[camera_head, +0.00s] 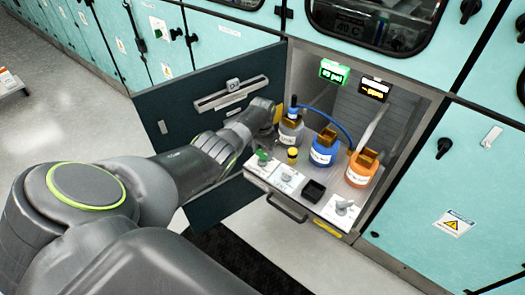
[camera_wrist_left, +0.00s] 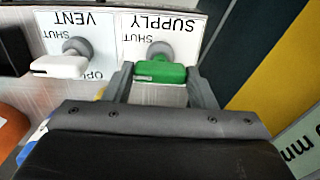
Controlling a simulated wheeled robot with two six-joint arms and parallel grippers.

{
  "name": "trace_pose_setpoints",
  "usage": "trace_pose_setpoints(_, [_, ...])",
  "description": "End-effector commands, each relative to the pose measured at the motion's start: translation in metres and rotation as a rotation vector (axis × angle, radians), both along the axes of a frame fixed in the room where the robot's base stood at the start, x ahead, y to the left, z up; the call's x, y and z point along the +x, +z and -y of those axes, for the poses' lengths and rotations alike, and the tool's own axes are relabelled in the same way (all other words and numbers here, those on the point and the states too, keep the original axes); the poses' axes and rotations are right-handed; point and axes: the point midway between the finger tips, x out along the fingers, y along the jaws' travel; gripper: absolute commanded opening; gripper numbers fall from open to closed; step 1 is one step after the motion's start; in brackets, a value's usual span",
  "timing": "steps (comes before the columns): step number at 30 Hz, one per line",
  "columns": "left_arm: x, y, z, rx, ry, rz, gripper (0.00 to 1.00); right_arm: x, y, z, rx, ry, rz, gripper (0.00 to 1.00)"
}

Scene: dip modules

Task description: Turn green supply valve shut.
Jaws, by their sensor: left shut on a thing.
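The green supply valve handle (camera_wrist_left: 160,72) sits below its grey round knob on the white SUPPLY plate (camera_wrist_left: 185,25), which appears upside down in the left wrist view. My left gripper (camera_wrist_left: 160,82) is shut on the green handle, with one finger at each end. The word SHUT shows left of the knob; any other marking on that side is hidden by the fingers. In the head view the green valve (camera_head: 262,155) is at the left front of the pulled-out tray, below my left wrist. My right gripper is not in view.
A white VENT handle (camera_wrist_left: 58,66) is close beside the gripper. The tray holds a grey bottle (camera_head: 291,131), a blue bottle (camera_head: 323,153) and an orange bottle (camera_head: 360,172). An open dark door (camera_head: 165,105) stands behind my arm. Another white-handled valve (camera_head: 342,208) is at the tray's right front.

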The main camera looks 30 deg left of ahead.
Motion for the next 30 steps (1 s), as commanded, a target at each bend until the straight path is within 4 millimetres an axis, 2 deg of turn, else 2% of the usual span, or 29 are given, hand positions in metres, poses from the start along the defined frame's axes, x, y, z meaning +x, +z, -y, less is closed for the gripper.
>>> trace_pose_setpoints(10, [0.0, 0.0, 0.0, 0.0, -0.007, 0.0, 0.28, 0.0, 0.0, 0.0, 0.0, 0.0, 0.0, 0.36])
trace_pose_setpoints(11, [0.0, 0.0, 0.0, 0.0, -0.007, 0.0, 0.52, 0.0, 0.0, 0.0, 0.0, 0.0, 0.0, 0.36])
trace_pose_setpoints(16, [0.0, 0.0, 0.0, 0.0, -0.006, 0.0, 0.73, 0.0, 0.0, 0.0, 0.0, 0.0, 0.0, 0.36])
trace_pose_setpoints(25, [0.0, 0.001, 0.0, 0.0, -0.005, 0.0, 0.73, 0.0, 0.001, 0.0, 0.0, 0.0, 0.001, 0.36])
trace_pose_setpoints(30, [0.001, 0.016, 0.0, 0.001, -0.004, 0.003, 0.73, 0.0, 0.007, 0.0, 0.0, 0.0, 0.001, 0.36])
